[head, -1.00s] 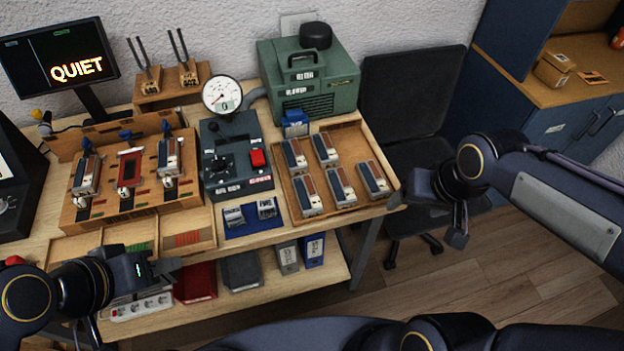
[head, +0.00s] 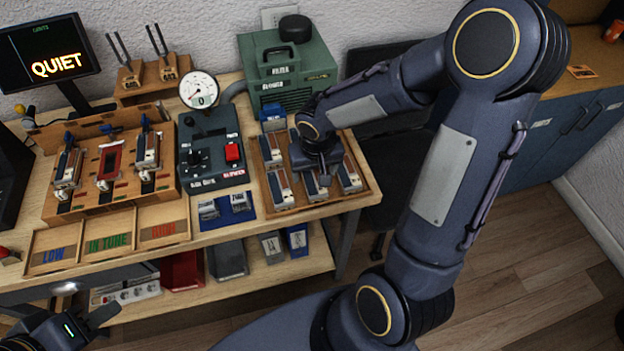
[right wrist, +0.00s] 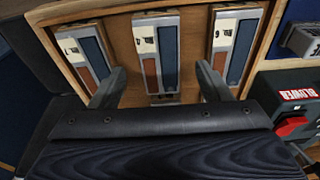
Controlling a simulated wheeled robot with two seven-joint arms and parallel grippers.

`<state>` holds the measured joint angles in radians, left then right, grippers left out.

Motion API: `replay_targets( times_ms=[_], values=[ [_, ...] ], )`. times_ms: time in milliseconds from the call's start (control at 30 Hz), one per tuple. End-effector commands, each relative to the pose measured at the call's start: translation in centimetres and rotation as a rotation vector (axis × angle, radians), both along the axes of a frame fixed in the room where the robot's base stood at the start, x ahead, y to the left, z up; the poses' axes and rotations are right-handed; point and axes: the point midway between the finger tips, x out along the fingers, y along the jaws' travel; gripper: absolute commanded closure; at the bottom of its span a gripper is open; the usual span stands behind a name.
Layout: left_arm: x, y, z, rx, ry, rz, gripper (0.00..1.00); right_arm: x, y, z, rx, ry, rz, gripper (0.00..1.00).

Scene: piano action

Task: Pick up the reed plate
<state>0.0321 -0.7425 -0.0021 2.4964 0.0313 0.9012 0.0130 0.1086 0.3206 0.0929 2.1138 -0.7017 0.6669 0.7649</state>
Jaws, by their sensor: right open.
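Several reed plates, small metal blocks with blue and brown strips and white labels, lie in a wooden tray (head: 322,210). My right gripper (right wrist: 160,88) is open above the tray. In the right wrist view its fingers are on either side of the middle reed plate (right wrist: 157,55) of the row of three, with gaps to both sides. That plate also shows in the head view (head: 316,188), partly under my gripper. Its neighbours are a left plate (right wrist: 85,52) and a right plate (right wrist: 232,45). My left gripper (head: 98,318) is low at the left, away from the table's objects; its jaw opening is unclear.
A wooden fixture (head: 80,207) holds more plates and a red piece. A dark box (head: 212,180) with a red button and a gauge stands left of the tray, a green box (head: 290,75) behind it. A blue mat (head: 243,217) holds small metal parts.

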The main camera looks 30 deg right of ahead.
Motion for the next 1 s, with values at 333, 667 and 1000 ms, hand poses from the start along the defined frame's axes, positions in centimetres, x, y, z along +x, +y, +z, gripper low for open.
replay_targets(
  times_ms=[333,667,1000],
  values=[
    [0.0,0.0,0.1,0.0,0.0,0.0,0.64,0.4,-0.1,-3.0,0.0,0.001,0.0,0.29],
    [0.0,0.0,0.1,0.0,0.0,0.0,0.64,0.4,-0.1,-2.9,0.0,0.001,0.0,0.55],
    [0.0,0.0,0.1,0.0,0.0,0.0,0.64,0.5,-0.1,-2.9,0.001,0.0,0.0,0.8]
  ],
)
